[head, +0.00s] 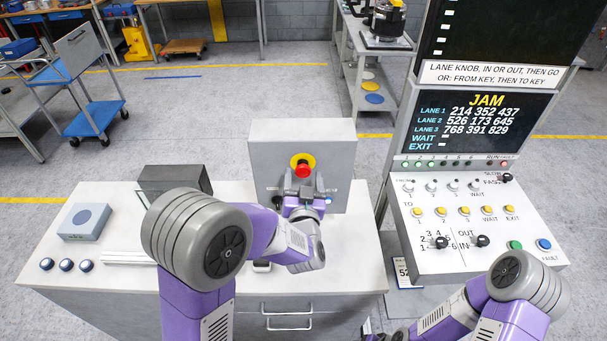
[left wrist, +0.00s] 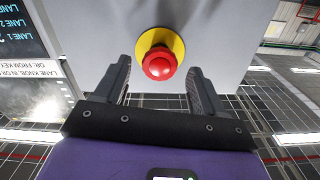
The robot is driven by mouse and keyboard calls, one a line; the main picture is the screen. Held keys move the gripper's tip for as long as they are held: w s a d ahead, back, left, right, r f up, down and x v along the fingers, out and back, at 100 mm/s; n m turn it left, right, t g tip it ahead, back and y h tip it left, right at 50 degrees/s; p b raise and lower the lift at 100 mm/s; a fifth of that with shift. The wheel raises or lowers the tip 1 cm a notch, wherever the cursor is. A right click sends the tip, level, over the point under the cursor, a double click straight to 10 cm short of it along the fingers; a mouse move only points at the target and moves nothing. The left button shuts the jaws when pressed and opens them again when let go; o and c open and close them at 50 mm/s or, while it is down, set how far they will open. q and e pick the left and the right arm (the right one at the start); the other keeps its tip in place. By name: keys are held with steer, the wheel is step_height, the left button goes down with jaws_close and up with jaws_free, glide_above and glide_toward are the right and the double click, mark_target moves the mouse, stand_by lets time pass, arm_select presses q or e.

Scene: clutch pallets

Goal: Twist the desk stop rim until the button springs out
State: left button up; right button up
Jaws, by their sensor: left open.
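The desk stop is a red button (head: 302,169) on a yellow round plate (head: 303,159), set in the front of a grey box (head: 270,150) on the desk. In the left wrist view the red button (left wrist: 158,66) shows in front of its yellow plate (left wrist: 171,41). My left gripper (head: 301,181) is open in front of the button. In the wrist view its two dark fingers stand apart, one on each side of the button, with visible gaps and no contact seen. My right gripper (head: 378,334) is only partly in view at the bottom edge, and its jaws cannot be made out.
A sloped control console (head: 470,220) with a JAM screen (head: 480,120) stands right of the desk. The white desk (head: 100,210) carries a dark grey box (head: 174,180), a blue-grey box (head: 84,222) and several dark round knobs at left. The desk's front right is clear.

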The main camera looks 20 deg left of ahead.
arm_select(q)
steer(key=shift+w+a, duration=0.15)
steer(key=shift+w, duration=0.4)
steer(key=shift+c, duration=0.3)
steer(key=c, duration=1)
steer(key=shift+m, duration=0.3)
steer(key=m+p, duration=0.1)
steer(key=m, duration=0.2)
steer(key=shift+p, duration=0.4)
steer(key=shift+m+p, duration=0.65)
steer(key=shift+m, duration=1.15)
